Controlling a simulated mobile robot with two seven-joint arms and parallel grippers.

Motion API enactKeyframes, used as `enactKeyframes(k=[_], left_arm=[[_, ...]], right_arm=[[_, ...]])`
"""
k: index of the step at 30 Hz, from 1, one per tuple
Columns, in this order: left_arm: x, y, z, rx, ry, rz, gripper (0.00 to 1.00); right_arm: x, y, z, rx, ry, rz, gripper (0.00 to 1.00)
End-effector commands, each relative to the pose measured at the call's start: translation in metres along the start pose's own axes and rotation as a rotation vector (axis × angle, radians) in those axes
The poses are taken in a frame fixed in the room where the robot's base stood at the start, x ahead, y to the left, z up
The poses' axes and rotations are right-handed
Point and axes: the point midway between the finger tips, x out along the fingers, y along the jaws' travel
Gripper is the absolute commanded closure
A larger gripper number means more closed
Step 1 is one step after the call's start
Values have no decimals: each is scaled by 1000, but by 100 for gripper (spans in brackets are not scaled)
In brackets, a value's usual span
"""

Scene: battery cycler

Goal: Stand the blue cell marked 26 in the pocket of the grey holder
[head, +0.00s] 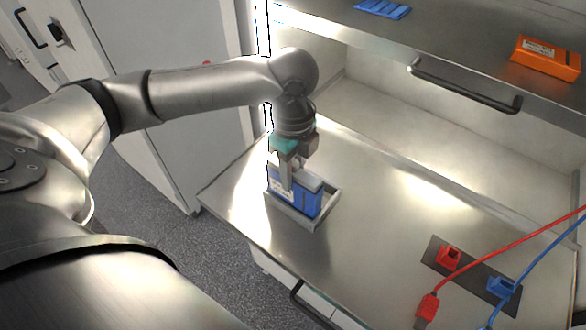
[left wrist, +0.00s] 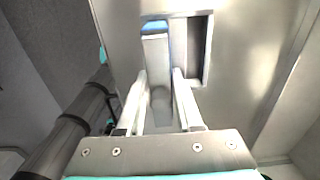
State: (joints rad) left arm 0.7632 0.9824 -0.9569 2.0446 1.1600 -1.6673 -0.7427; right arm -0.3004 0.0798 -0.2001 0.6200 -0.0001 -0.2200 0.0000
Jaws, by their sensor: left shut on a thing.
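A blue cell (head: 307,200) with a pale top is upright at the grey holder (head: 316,225) on the metal bench. Its number cannot be read. My left gripper (head: 287,187) points down over the holder and is shut on the cell. In the left wrist view, the two fingers of my left gripper (left wrist: 160,78) are on either side of the pale cell, whose blue edge (left wrist: 155,26) shows beyond them. A dark gap in the holder (left wrist: 206,78) lies beside it. Whether the cell rests on the pocket floor is hidden. My right gripper is out of view.
A dark plate (head: 470,272) with a red socket (head: 447,257) and a blue socket (head: 501,287) lies at the right, with red and blue cables nearby. An orange box (head: 546,58) and a blue item (head: 383,8) are on the upper shelf. The bench middle is clear.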

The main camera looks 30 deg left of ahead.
Motion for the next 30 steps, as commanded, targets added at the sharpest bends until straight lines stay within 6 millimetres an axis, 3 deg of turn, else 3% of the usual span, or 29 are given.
enactKeyframes(k=[30], left_arm=[[14, -1, 0, 0, 1, -2, 100]], right_arm=[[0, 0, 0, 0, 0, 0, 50]])
